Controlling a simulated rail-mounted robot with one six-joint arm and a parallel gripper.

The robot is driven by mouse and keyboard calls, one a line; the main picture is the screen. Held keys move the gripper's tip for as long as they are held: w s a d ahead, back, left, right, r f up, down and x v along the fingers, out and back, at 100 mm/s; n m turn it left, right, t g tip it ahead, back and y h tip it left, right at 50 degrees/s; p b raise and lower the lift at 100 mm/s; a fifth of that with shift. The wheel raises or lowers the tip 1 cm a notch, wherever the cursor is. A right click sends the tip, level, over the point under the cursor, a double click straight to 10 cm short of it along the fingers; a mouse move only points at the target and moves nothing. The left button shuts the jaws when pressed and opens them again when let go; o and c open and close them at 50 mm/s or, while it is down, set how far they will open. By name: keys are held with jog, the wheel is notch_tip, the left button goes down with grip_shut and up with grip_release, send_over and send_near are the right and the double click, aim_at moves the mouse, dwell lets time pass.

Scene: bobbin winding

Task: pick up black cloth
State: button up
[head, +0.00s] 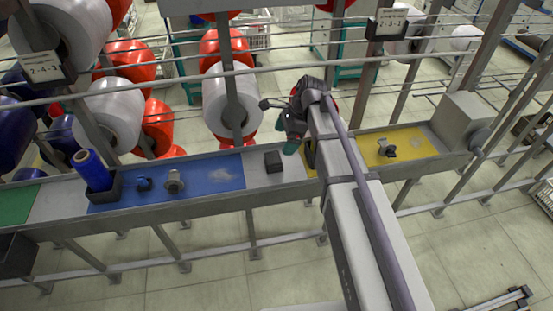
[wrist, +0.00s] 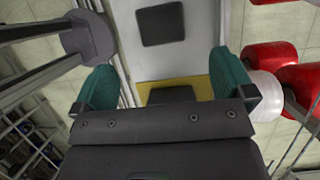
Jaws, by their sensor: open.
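My gripper (wrist: 166,80) is open, with its two green fingers wide apart in the wrist view. In the head view, my gripper (head: 291,146) hangs over the bench, and one green finger shows. A flat-looking black square (wrist: 160,23) lies on the bare grey stretch ahead of the fingers. In the head view, this black piece (head: 273,161) sits just left of the gripper and looks like a small block. A second dark piece (wrist: 171,95) lies on yellow between the fingers, partly hidden by my gripper body. I cannot tell which piece is the cloth.
The narrow bench has a blue mat (head: 215,174) with a blue bobbin (head: 92,168) in a dark holder, and a yellow mat (head: 408,141) with a small dark part (head: 387,148). Rails and large red and white spools (head: 231,103) stand behind the bench.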

aim_at(274, 157)
jog(key=b+x, duration=0.4)
jog(key=x, duration=0.1)
jog(key=shift+f, duration=0.35)
jog(key=shift+r, duration=0.1)
jog(key=b+x, duration=0.5)
jog(key=shift+d, duration=0.2)
jog(key=shift+a+f, duration=0.15)
jog(key=shift+f, duration=0.1)
jog(key=shift+r, duration=0.25)
jog(key=c, duration=1)
jog(key=shift+o, duration=0.2)
notch_tip(274, 157, up, 10)
jog(key=p, duration=1)
jog(key=shift+r+p, duration=0.2)
jog(key=shift+p, duration=0.15)
jog(key=shift+f, duration=0.2)
